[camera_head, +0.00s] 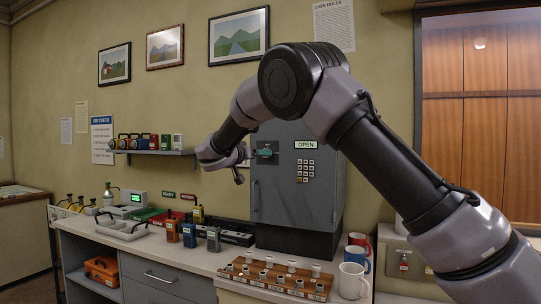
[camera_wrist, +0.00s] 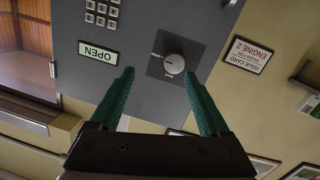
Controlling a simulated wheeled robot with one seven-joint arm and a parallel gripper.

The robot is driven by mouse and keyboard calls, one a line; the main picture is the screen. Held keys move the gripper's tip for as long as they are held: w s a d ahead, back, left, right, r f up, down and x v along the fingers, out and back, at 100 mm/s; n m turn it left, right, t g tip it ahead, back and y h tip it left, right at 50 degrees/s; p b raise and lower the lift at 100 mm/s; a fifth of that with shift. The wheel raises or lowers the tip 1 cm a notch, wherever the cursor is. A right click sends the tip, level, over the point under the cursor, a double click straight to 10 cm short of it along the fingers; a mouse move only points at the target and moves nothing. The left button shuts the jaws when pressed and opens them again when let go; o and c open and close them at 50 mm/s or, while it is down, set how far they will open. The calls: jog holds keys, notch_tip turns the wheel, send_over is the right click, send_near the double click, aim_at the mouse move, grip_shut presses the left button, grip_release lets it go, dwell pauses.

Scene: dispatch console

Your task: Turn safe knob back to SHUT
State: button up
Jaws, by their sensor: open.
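The grey safe (camera_head: 285,190) stands on the counter, its front door looking closed. A lit sign (camera_head: 305,145) on it reads OPEN. In the wrist view the round, pale grey safe knob (camera_wrist: 174,64) sits on a dark square plate with small labels too small to read surely. My gripper (camera_wrist: 159,73) is open, its two green fingers on either side of the knob as seen there, with nothing between them. I cannot tell whether the tips touch the plate. In the head view my gripper (camera_head: 265,153) is in front of the safe's upper left and hides the knob.
A keypad (camera_head: 305,170) is right of the knob. A shelf (camera_head: 150,152) is on the wall at left. My arm spans the right side.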

jog(key=w+d+t, duration=0.1)
jog(key=w, duration=0.8)
jog(key=shift+w+y, duration=0.25)
jog(key=shift+y, duration=0.05)
grip_shut()
